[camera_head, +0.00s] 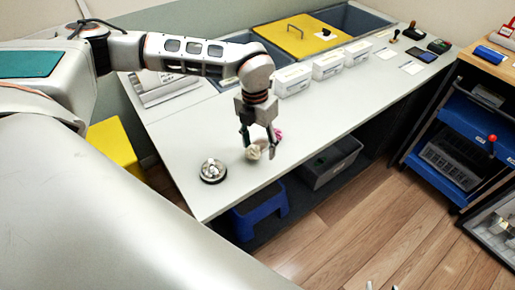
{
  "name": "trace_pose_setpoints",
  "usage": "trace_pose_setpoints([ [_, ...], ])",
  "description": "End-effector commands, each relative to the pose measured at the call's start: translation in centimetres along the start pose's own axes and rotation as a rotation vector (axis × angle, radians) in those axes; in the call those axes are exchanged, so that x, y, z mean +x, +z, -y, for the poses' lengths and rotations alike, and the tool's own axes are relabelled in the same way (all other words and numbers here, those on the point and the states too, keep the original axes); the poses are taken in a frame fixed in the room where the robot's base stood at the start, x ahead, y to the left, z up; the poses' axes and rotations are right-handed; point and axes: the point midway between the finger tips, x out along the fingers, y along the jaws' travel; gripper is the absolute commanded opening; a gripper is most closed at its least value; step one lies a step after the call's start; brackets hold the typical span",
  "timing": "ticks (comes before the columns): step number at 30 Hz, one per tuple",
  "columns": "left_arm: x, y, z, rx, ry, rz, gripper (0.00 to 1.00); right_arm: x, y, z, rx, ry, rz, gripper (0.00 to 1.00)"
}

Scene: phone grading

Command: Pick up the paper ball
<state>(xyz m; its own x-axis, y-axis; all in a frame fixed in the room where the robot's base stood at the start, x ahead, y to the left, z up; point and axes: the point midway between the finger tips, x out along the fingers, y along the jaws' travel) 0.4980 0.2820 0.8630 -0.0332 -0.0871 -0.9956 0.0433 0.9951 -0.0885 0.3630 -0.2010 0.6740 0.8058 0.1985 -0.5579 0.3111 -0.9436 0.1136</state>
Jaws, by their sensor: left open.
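The paper ball (253,152) is a small crumpled beige lump on the light grey table (190,140), near its front edge. My left gripper (258,148) points down over it from above, with its two dark fingers open. The ball shows between the fingers, nearer the left finger; I cannot tell whether a finger touches it. A small pink thing (278,134) lies just behind the right finger and is partly hidden by it. My right gripper does not show clearly; only small light tips are at the bottom edge.
A round metal dish (213,171) stands left of the gripper near the table edge. White boxes (327,65) line the back, with a yellow lid (300,40) behind. A blue step stool (260,210) and grey bin (332,163) are below. A shelf cart (455,145) stands right.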

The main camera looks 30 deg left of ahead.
Motion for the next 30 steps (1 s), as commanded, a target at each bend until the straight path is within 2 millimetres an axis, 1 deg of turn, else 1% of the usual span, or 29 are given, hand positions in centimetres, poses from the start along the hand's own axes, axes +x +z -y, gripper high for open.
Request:
trace_pose_setpoints([
  [1, -0.6, 0.5, -1.4, -0.019, 0.037, 0.014, 0.55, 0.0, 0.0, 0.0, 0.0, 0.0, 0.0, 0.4],
  [3, -1.1, 0.8, -2.7, -0.037, 0.071, 0.025, 0.55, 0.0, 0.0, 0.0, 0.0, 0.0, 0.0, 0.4],
  [6, -0.7, 1.0, -3.5, -0.047, 0.091, 0.029, 0.55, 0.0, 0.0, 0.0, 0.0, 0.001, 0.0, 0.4],
  [14, 1.8, 1.2, -3.7, -0.046, 0.09, 0.029, 0.55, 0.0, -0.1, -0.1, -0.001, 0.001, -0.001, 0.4],
  [22, 5.5, 1.6, -4.0, -0.045, 0.089, 0.028, 0.55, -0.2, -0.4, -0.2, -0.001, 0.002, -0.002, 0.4],
  [25, 6.2, 1.7, -4.0, -0.044, 0.089, 0.029, 0.55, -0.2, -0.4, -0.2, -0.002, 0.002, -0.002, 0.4],
  [30, 6.4, 1.7, -4.0, -0.044, 0.088, 0.031, 0.55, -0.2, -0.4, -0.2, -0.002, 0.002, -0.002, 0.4],
])
